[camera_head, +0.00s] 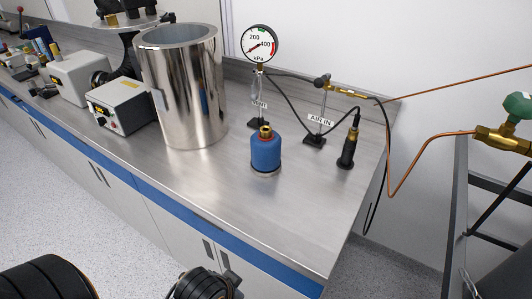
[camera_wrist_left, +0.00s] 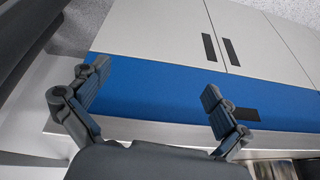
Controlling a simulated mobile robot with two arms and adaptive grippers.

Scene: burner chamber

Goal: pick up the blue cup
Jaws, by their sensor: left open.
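A small blue canister (camera_head: 266,152) with a brass fitting on top stands upright near the bench's front edge in the head view. It is the only blue cup-like thing I see, and it does not show clearly in the left wrist view. My left gripper (camera_wrist_left: 156,94) shows in the left wrist view with its two dark fingers spread wide and nothing between them. It is by the bench front, apart from the canister. Black parts of mine show at the bottom of the head view. My right gripper is not seen.
A tall shiny metal cylinder (camera_head: 184,95) stands left of the canister. A pressure gauge (camera_head: 261,43) and the AIR IN stand (camera_head: 318,120) with black hoses are behind it. Bench top (camera_head: 285,220) in front is clear.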

